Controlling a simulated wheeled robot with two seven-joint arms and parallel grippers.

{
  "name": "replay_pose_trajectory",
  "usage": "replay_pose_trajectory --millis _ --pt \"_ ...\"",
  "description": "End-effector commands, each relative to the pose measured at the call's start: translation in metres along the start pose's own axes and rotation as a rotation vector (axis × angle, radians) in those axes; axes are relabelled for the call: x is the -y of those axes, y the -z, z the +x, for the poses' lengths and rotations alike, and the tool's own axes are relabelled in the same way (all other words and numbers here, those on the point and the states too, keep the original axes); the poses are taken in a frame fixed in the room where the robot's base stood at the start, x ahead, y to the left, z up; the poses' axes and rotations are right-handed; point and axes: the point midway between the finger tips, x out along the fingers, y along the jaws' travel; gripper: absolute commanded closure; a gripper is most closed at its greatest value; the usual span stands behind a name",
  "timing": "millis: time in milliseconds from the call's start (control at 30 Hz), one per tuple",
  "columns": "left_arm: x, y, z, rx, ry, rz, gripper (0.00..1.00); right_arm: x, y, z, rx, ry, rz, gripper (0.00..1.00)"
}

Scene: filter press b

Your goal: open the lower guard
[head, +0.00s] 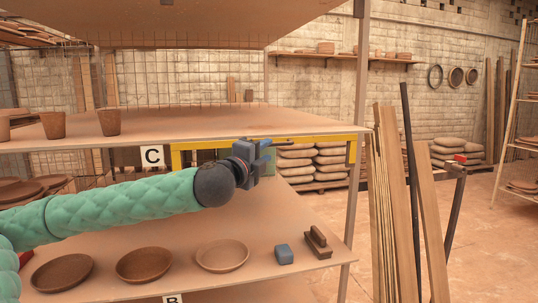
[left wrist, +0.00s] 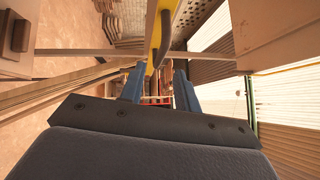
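The lower guard (head: 351,150) is a yellow frame hanging below the edge of shelf C in the head view. Its yellow bar also shows in the left wrist view (left wrist: 151,30), with a dark handle-like bar (left wrist: 172,32) beside it. My left gripper (head: 266,153) is in front of the guard, below the shelf edge. In the left wrist view its two blue fingers (left wrist: 158,72) stand apart, with the yellow bar and dark bar lined up between or just beyond the tips. I cannot tell whether they touch. My right gripper is not in view.
The lower shelf holds several bowls (head: 222,255), a small blue block (head: 284,254) and a brown wooden tool (head: 318,242). Cups (head: 109,123) stand on shelf C (head: 200,130). Planks (head: 432,220) lean at the right of the shelf post. Open floor (head: 490,240) lies farther right.

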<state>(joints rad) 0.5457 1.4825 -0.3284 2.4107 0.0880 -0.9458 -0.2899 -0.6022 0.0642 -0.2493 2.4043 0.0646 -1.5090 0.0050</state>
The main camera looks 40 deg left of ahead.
Motion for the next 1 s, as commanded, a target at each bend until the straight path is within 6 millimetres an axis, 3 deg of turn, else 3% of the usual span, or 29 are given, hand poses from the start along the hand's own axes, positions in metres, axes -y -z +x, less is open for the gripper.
replay_pose_trajectory --millis 233,867,1000 --pt "-0.001 0.000 -0.009 0.000 0.000 0.001 0.68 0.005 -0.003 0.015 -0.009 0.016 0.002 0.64" --pt "0.000 0.001 -0.010 -0.001 0.000 -0.005 0.68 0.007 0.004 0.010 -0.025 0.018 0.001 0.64" --pt "-0.002 -0.009 -0.011 0.048 -0.011 -0.046 0.68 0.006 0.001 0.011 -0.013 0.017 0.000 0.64"
